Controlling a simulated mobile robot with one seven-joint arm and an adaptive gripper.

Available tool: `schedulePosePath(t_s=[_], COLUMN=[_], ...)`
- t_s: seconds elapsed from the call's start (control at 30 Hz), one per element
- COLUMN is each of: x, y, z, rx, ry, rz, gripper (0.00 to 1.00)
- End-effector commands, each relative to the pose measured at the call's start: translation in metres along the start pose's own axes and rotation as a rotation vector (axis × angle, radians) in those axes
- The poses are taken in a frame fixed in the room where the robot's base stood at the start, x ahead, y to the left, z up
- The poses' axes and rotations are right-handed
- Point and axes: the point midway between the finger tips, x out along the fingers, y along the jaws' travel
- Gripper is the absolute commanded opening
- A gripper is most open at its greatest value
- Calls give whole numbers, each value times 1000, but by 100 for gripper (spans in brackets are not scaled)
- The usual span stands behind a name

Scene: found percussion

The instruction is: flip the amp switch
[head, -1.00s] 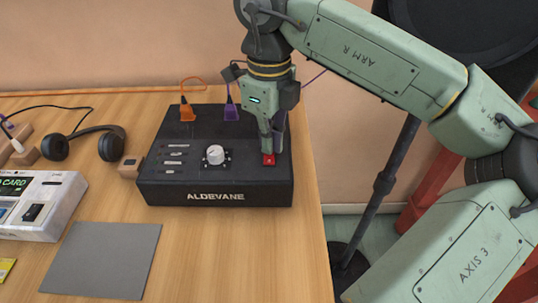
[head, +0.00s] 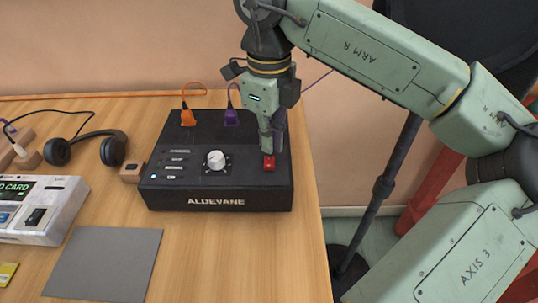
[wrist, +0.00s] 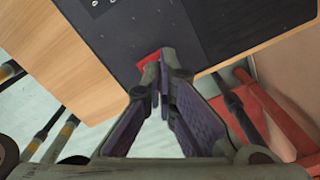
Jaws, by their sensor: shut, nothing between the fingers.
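The amp (head: 222,199) is a black box marked ALDEVANE near the table's right end. Its red switch (head: 269,165) is on the right of the top panel. My gripper (head: 267,151) points down at the switch with its fingers shut and empty. The fingertips are at the switch's far side and hide part of it; whether they touch it I cannot tell. In the wrist view the red switch (wrist: 148,60) shows just beyond the closed fingertips (wrist: 157,85). A small pale dot shows at the panel's lower left.
A white knob (head: 215,160) and sliders are left of the switch. Orange (head: 188,118) and purple (head: 231,118) plugs stand at the amp's back. Headphones (head: 86,149), a card reader (head: 42,207) and a grey mat (head: 105,262) lie left. A dark stand (head: 384,187) is beyond the right edge.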

Motion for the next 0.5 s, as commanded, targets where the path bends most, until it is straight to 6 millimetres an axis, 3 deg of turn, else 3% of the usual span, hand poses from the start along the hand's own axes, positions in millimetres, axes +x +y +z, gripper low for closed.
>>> schedulePosePath(t_s=[0.5], x=[-44], y=[0], z=[0], rx=[1], ry=[-1], rz=[0], gripper=[0])
